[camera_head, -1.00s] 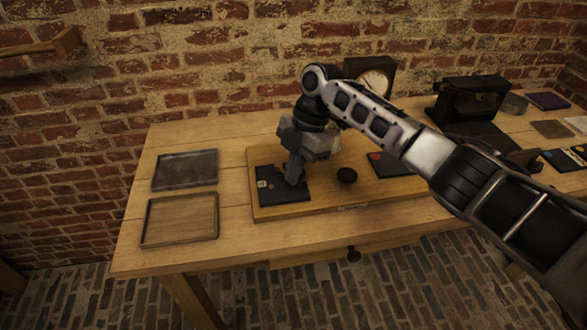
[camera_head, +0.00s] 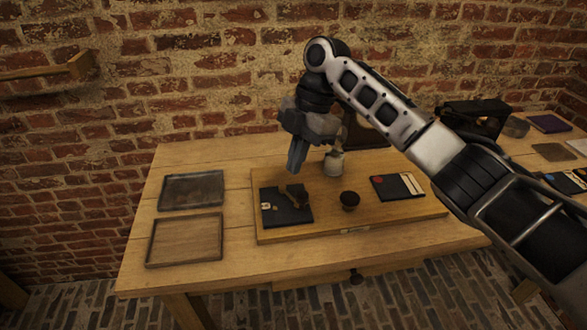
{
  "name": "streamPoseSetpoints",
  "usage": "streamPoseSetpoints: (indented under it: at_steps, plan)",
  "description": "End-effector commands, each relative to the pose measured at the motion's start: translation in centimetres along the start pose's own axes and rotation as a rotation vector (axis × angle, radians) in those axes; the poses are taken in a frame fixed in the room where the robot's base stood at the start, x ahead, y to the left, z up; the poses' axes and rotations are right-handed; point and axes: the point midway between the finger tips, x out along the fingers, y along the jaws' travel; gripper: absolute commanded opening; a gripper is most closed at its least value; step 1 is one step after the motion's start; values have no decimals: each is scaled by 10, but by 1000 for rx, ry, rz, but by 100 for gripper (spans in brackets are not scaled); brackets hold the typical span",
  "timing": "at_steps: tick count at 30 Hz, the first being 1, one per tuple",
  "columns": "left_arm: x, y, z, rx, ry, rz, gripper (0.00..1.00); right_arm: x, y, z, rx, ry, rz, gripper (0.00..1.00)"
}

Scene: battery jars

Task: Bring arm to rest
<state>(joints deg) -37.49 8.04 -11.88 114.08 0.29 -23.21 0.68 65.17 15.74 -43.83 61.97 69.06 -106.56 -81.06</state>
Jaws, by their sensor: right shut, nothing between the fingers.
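My right gripper (camera_head: 295,168) is shut and empty. It hangs fingers down above the wooden board (camera_head: 335,230), behind and above a dark mat with small parts (camera_head: 286,207). The fingers touch nothing that I can see. My right arm (camera_head: 375,100) reaches in from the right edge, over the right part of the table, and hides part of the things behind it. My left gripper is not in view.
The wooden table (camera_head: 140,270) bears two trays, a dark one (camera_head: 192,190) and a wooden one (camera_head: 185,240), at left. A black device (camera_head: 470,118) stands right.

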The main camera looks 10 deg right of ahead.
Motion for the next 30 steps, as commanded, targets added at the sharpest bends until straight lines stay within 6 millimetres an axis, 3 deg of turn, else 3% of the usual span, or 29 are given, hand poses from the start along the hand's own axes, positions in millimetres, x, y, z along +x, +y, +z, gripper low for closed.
streamPoseSetpoints:
  at_steps: [10,13,17,21,24,30]
  plan:
    - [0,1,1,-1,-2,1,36,0,0,0,0,0,0,0]
    - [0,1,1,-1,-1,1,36,10,-2,-1,12,0,-3,0]
    - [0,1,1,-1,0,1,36,53,-15,-8,85,0,1,0]
    - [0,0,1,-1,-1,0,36,117,-45,-22,262,5,45,0]
    - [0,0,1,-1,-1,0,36,153,-73,-29,432,16,101,0]
    - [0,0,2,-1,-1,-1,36,194,-139,-34,845,42,237,0]
